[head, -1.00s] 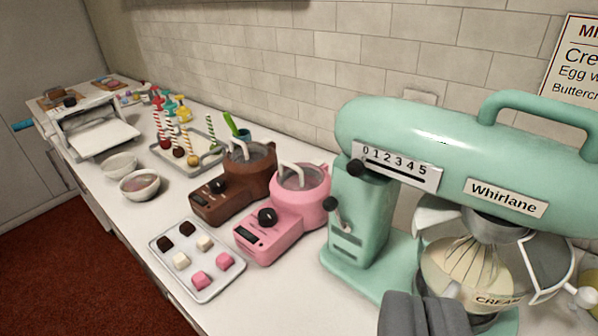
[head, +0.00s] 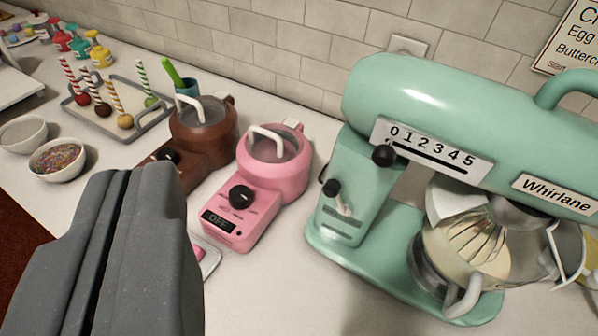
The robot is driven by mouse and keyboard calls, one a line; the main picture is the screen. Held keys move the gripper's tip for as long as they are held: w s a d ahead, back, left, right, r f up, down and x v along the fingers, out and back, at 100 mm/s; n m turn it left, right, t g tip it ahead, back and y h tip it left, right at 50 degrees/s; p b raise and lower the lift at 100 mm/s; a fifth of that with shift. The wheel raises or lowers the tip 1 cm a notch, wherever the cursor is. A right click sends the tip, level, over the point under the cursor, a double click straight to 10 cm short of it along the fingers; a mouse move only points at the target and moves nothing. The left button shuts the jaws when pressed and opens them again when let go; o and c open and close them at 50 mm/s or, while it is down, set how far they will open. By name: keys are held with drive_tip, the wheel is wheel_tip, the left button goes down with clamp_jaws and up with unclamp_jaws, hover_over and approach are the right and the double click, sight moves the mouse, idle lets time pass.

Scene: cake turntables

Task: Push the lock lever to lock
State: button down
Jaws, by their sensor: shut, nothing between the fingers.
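The mint-green stand mixer (head: 440,110) marked Whirlane stands on the right of the counter. Its lock lever (head: 341,202), with a black knob (head: 331,187) and a pale arm, sits on the side of the column. A second black knob (head: 383,155) is on the 0–5 speed scale (head: 433,152), at the 0 end.
A pink melting pot (head: 272,180), reading OFF, stands between my gripper and the mixer. A brown pot (head: 203,135) is behind it. A tray of cake pops (head: 120,120) and two bowls (head: 57,160) are further left. Bare counter lies in front of the mixer.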

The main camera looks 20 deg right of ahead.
drive_tip(key=w+d+f+m+g+h+p, duration=0.1)
drive_tip(key=w+d+f+g+h+p, duration=0.1)
drive_tip(key=w+f+g+h+p, duration=0.45)
drive_tip(key=w+d+f+g+h+p, duration=0.1)
drive_tip(key=w+d+f+g+p, duration=0.15)
drive_tip(key=w+p, duration=0.5)
drive_tip(key=w+a+f+m+g+h+p, duration=0.2)
drive_tip(key=w+a+f+g+h+p, duration=0.3)
drive_tip(key=w+f+h+p, duration=0.1)
wheel_tip(320, 180, down, 2)
drive_tip(key=h+p, duration=0.1)
drive_tip(key=p, duration=0.2)
drive_tip(key=shift+f, duration=0.25)
drive_tip(key=p, duration=0.2)
approach(338, 202)
drive_tip(key=shift+w+d+r, duration=0.2)
drive_tip(key=shift+w+d, duration=0.25)
drive_tip(key=shift+d, duration=0.25)
drive_tip(key=shift+w+d+r, duration=0.2)
drive_tip(key=shift+w+d, duration=0.25)
drive_tip(key=shift+d, duration=0.3)
drive_tip(key=shift+w+d+r, duration=0.2)
drive_tip(key=shift+w+d, duration=0.25)
drive_tip(key=shift+d, duration=0.25)
